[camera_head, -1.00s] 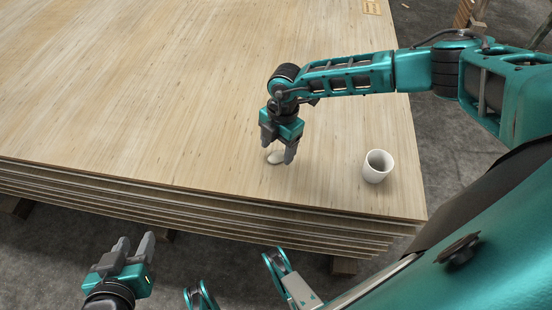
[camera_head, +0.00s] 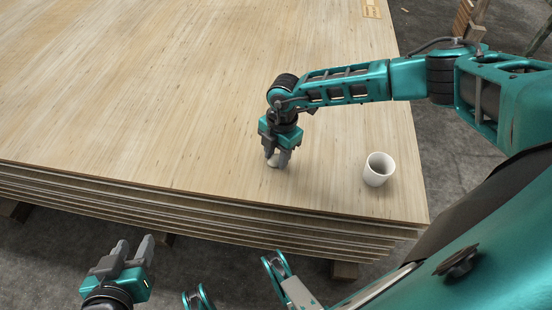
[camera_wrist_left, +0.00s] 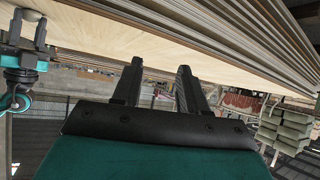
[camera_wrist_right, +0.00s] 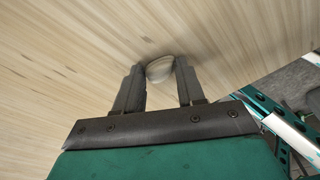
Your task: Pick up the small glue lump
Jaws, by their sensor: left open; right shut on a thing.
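The small glue lump (camera_wrist_right: 160,68) is a pale, rounded piece between the fingertips of my right gripper (camera_wrist_right: 160,80) in the right wrist view. In the head view my right gripper (camera_head: 277,160) points down at the veneer stack (camera_head: 150,120), shut on the lump, which is mostly hidden by the fingers. I cannot tell whether the lump still touches the wood. My left gripper (camera_head: 133,252) is open and empty, off the front edge of the stack; its fingers also show in the left wrist view (camera_wrist_left: 158,85).
A white cup (camera_head: 377,170) stands upright near the stack's right front corner, to the right of my right gripper. A small label (camera_head: 372,9) lies at the far right edge. The stack top left of my right gripper is clear. Grey floor (camera_head: 440,170) surrounds the stack.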

